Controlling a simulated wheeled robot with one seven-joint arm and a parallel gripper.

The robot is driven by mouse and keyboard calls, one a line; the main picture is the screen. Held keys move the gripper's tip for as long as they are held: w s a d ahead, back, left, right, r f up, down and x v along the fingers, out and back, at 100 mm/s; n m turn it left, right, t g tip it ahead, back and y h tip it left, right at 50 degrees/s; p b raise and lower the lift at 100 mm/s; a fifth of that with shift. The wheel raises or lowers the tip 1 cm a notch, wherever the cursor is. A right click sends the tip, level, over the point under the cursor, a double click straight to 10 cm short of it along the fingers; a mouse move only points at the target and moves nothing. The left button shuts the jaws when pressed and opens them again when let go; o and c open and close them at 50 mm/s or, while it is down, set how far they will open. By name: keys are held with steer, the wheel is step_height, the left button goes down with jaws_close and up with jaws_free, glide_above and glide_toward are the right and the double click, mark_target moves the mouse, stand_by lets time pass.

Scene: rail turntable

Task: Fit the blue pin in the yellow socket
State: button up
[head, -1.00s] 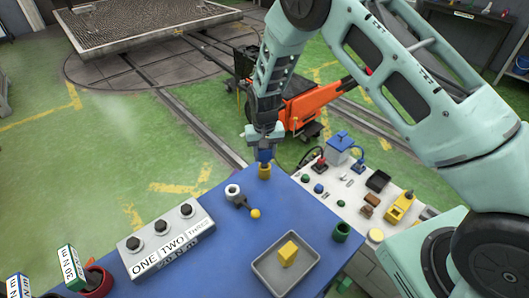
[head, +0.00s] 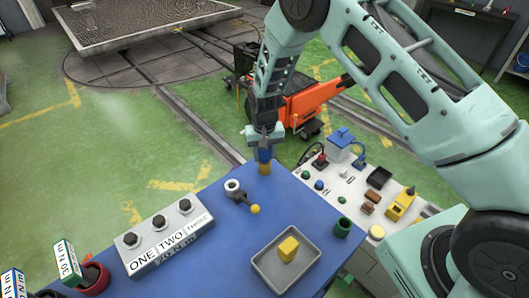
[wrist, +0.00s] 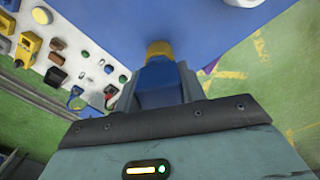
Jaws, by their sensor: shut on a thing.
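My gripper (head: 264,142) is shut on the blue pin (head: 264,154) above the far corner of the blue table. The blue pin also shows between the jaws in the wrist view (wrist: 161,85). The yellow socket (head: 264,168) stands on the table directly below the pin. It also shows at the pin's far end in the wrist view (wrist: 159,48). The pin's lower end meets the socket's top. How deep it sits inside is hidden.
A white panel (head: 345,190) with small parts stands to the right.

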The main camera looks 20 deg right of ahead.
steer(key=shift+f, duration=0.35)
steer(key=o, duration=1.2)
steer(key=shift+c, duration=0.2)
steer(key=shift+r, duration=0.1)
step_height(320, 180, up, 17)
steer(key=b, duration=0.4)
steer(key=shift+r+b, duration=0.2)
steer(key=shift+b, duration=0.15)
